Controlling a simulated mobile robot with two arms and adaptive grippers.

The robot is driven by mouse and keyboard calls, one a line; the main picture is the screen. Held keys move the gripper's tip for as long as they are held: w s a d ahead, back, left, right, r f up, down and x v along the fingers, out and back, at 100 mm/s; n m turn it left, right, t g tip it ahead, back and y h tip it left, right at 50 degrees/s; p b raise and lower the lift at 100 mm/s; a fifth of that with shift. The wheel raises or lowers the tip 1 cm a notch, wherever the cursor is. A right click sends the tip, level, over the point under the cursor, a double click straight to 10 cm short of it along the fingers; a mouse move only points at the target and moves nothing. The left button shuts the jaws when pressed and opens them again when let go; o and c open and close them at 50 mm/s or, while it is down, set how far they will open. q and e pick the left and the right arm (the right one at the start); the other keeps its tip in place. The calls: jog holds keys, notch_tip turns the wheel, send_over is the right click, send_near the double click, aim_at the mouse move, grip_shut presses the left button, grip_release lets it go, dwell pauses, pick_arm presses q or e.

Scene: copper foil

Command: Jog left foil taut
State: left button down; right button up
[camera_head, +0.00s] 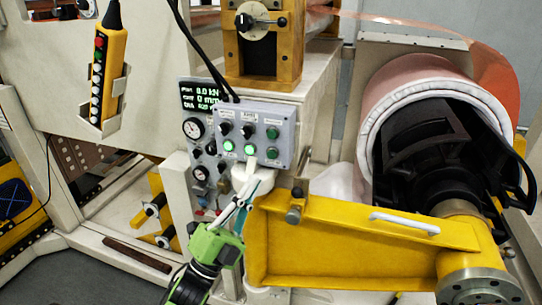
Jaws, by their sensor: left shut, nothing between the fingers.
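The copper foil (495,75) hangs in a curved, bowed sweep at the upper right, above the large roll (405,85). A thin stretch of it runs left along the top towards the wooden-sided roller unit. A grey control box (280,128) with knobs and buttons is at centre; two of its lower buttons glow green. My left gripper (248,190) comes up from below, shut and empty, with its tips just under the box. I cannot tell whether they touch anything. The small labels are too blurred to read. My right gripper is out of view.
A yellow swing arm (340,240) with a white handle stands close right of my gripper. Behind the box is a panel with a digital display (201,97) and gauges. A yellow pendant (108,65) hangs at upper left. Open floor (75,275) lies at lower left.

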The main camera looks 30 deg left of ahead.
aim_at(272, 154)
pick_arm(q)
jog(key=w+a+b, duration=0.1)
jog(key=w+a, duration=0.1)
jog(key=w, duration=0.6)
jog(key=shift+w+b, duration=0.15)
jog(key=shift+b, duration=0.25)
jog(key=shift+h, duration=0.3)
dwell(0.7)
jog(key=shift+w+a, duration=0.1)
jog(key=shift+w, duration=0.3)
jog(key=shift+w+a+b, duration=0.1)
jog(key=shift+w+b, duration=0.3)
dwell(0.7)
jog(key=shift+s, duration=0.2)
dwell(1.4)
jog(key=shift+s+d, duration=0.2)
jog(key=shift+s, duration=0.45)
